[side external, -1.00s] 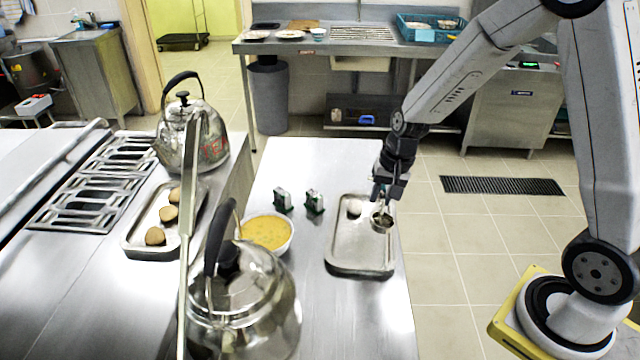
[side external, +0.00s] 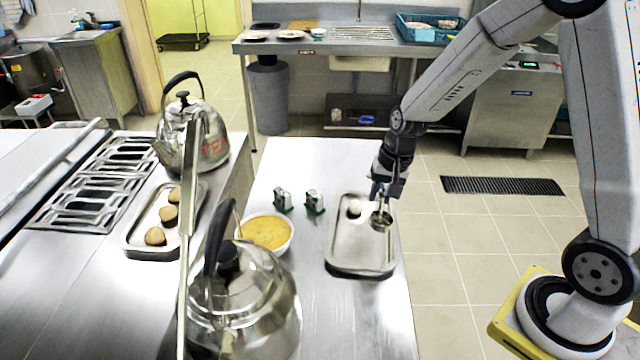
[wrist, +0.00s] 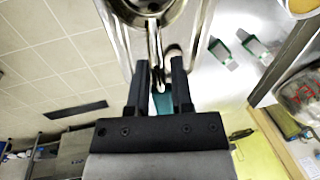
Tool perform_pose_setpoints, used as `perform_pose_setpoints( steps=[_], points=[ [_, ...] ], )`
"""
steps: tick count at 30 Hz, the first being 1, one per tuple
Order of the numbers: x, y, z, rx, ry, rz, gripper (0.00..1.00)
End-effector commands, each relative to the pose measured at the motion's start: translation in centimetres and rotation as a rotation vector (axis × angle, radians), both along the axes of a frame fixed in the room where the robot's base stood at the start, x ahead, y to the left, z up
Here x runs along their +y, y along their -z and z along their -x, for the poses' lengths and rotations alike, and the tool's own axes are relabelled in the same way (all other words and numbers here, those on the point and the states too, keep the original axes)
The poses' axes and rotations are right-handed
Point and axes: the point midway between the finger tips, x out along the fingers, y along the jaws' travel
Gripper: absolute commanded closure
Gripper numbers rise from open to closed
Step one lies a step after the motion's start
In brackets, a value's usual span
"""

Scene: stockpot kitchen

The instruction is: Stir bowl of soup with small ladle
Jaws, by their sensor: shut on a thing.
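The small metal ladle (side external: 381,223) is over the right side of the metal tray (side external: 345,262); I cannot tell whether its cup touches the tray. My gripper (side external: 380,190) is shut on the ladle's handle, just above the cup in the side view. In the wrist view, the handle (wrist: 157,50) runs between the fingers of my gripper (wrist: 160,85), and the cup is partly cut off at the top. The white bowl of yellow soup (side external: 264,232) stands on the steel counter left of the tray; its edge shows in the wrist view (wrist: 303,5).
A white round thing (side external: 354,208) lies on the tray. A large kettle (side external: 245,305) stands close in front of the bowl; another kettle (side external: 192,140) is further back left.

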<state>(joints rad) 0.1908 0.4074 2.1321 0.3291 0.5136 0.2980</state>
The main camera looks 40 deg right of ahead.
Motion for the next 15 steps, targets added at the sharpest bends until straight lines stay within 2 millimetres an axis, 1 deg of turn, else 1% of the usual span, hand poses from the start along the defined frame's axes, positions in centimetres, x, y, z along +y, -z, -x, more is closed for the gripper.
perform_pose_setpoints(
  steps=[5,8,11,15],
  points=[
    [0.9,-0.1,-1.7,-0.02,-0.068,0.032,1.0],
    [1.9,-0.2,-3.4,-0.044,-0.14,0.066,1.0],
    [3.5,-0.4,-5.6,-0.08,-0.238,0.109,1.0],
    [6.5,-0.8,-9.1,-0.152,-0.399,0.177,1.0]
  ],
)
